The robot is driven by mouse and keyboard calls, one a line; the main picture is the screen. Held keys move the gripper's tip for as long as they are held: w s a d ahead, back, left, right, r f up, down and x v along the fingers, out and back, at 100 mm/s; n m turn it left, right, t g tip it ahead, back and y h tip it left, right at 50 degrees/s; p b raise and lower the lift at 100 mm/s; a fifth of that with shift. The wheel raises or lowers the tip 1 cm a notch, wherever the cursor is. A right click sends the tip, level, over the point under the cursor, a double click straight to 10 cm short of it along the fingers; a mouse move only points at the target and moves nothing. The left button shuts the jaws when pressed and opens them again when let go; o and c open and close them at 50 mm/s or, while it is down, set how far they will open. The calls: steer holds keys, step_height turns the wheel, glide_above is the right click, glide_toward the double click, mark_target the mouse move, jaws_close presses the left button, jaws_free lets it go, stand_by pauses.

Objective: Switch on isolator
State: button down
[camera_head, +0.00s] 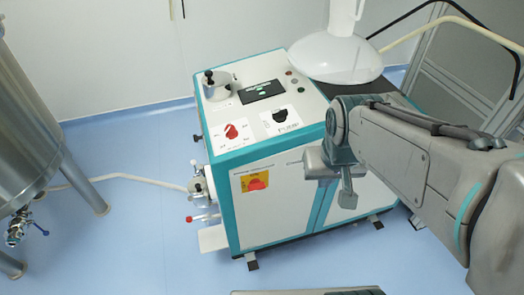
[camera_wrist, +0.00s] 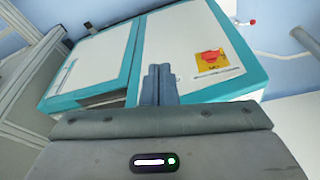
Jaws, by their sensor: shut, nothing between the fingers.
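The likely isolator is a red rotary handle on a yellow plate (camera_head: 255,182), on the front left panel of the white and teal machine (camera_head: 272,215). The same red handle (camera_wrist: 211,57) shows in the wrist view, right of my fingers. I cannot tell its switch position. A second red knob (camera_head: 231,131) sits on a white plate on the machine's top. My gripper (camera_head: 347,200) is in front of the machine's front face, to the right of the yellow plate and apart from it. In the wrist view my gripper's fingers (camera_wrist: 159,84) are together and empty.
A steel tank (camera_head: 25,130) stands at the far left, with a pale hose (camera_head: 130,180) running to the machine's side. A white dome-shaped part (camera_head: 335,58) is at the machine's back right. A grey frame (camera_head: 462,60) stands at the right. Blue floor is clear at front left.

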steer(key=w+a+f+n+b, duration=0.25)
steer(key=w+a+f, duration=0.3)
steer(key=w, duration=0.35)
steer(key=y+b, duration=0.1)
steer(key=b, duration=0.1)
glide_above(262, 186)
steer(key=s, duration=0.4)
step_height(262, 186, down, 4)
steer(key=shift+w+d+r, duration=0.15)
steer(key=shift+w+d, duration=0.05)
steer(key=shift+d, duration=0.25)
steer(key=x, duration=0.9)
steer(key=s+b+x, duration=0.1)
steer(key=x, duration=0.4)
steer(key=shift+d, duration=0.15)
steer(key=shift+w+d+y+p, duration=0.15)
steer(key=shift+y+p, duration=0.15)
steer(key=shift+p, duration=0.15)
